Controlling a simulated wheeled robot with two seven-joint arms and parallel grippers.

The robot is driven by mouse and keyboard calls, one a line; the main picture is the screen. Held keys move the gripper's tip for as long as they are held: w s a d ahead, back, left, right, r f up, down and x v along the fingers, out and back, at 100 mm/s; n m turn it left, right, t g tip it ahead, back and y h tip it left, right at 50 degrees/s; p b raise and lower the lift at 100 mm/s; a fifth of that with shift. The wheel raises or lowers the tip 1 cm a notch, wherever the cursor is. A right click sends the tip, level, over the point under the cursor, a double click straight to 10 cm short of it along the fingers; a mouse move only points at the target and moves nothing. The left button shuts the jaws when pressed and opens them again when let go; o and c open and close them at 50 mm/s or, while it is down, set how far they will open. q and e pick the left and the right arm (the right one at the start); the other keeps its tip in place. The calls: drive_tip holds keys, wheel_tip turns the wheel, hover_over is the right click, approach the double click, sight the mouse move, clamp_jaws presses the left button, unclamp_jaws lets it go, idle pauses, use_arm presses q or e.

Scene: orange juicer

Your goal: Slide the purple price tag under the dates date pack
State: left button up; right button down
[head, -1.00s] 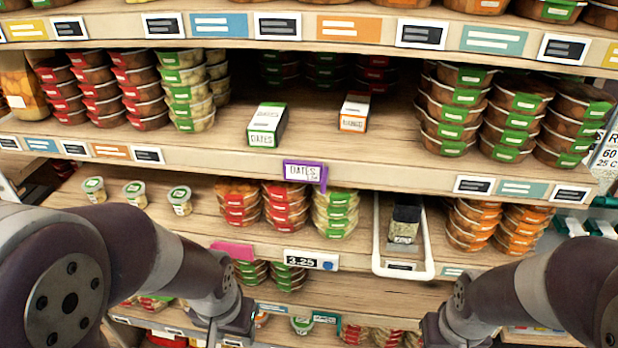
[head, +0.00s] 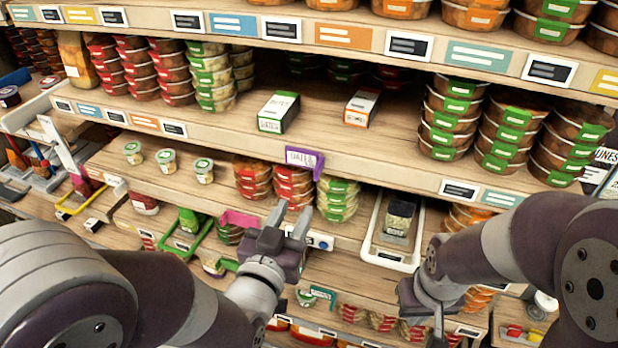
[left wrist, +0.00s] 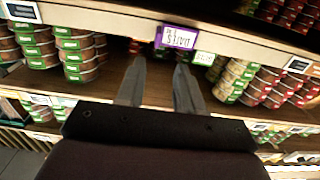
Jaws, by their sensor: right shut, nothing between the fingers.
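The purple price tag (head: 304,158), with a white DATES face, hangs on the front edge of the middle shelf (head: 390,175). It also shows in the left wrist view (left wrist: 177,38), upside down, just beyond the fingertips. The dates pack (head: 279,112), a white box with green sides, stands on that shelf behind the tag and a little left. My left gripper (head: 285,222) is open and empty, below and in front of the tag; its spread fingers show in the left wrist view (left wrist: 158,80). My right gripper (head: 425,312) is low at the right, shut and empty.
A white-and-orange pack (head: 361,107) stands right of the dates pack. Stacked tubs fill both sides of the shelf. A white tray (head: 390,262) with a dark pack sits on the shelf below. A pink tag (head: 238,219) is left of my left gripper.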

sight(315, 175)
use_arm(q)
drive_tip(key=p+x, duration=0.1)
drive_tip(key=x, duration=0.2)
drive_tip(key=p+x, duration=0.1)
drive_tip(key=x, duration=0.2)
drive_tip(key=p+x, duration=0.1)
drive_tip(key=x, duration=0.2)
drive_tip(key=shift+d+r, duration=0.1)
drive_tip(key=shift+d, duration=0.2)
drive_tip(key=shift+w, duration=0.4)
drive_tip(key=shift+a, duration=0.1)
clamp_jaws()
idle(0.3)
